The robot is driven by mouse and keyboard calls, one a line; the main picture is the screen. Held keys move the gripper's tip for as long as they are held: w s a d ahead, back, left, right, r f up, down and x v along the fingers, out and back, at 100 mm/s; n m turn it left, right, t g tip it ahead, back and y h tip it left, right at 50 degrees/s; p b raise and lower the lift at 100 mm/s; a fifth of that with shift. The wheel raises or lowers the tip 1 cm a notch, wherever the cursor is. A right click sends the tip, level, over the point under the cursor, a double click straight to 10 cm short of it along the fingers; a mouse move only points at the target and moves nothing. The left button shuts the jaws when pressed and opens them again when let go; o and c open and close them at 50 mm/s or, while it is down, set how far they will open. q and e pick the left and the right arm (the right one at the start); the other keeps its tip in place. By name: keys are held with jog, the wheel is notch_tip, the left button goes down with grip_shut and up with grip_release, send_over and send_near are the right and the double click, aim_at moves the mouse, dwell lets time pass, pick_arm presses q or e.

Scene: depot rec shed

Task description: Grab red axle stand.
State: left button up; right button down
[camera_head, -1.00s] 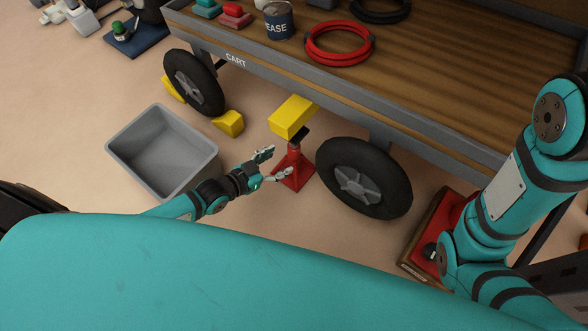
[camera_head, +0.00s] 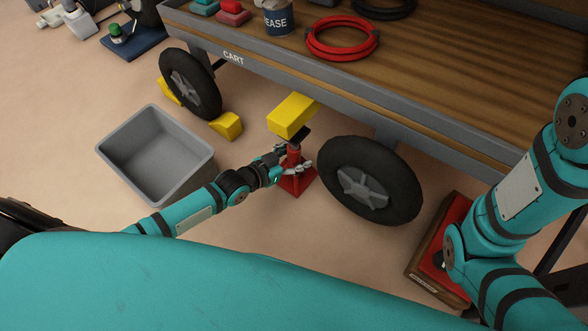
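The red axle stand (camera_head: 297,184) stands upright on the floor under the front edge of the cart, left of the near wheel. Its splayed base and part of its post show, with a dark head on top. My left gripper (camera_head: 293,159) is at the post, with its fingers open on either side of it. Whether the fingers touch the post cannot be told. My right arm comes in at the right edge; its gripper is not in view.
The cart's near wheel (camera_head: 368,181) is close on the right. A grey bin (camera_head: 196,170) is on the left, beside a yellow wheel chock (camera_head: 227,126). A red-topped box (camera_head: 431,262) is at lower right.

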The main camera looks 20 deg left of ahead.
pick_arm(q)
grip_shut()
jog(key=shift+r, duration=0.1)
dwell(0.3)
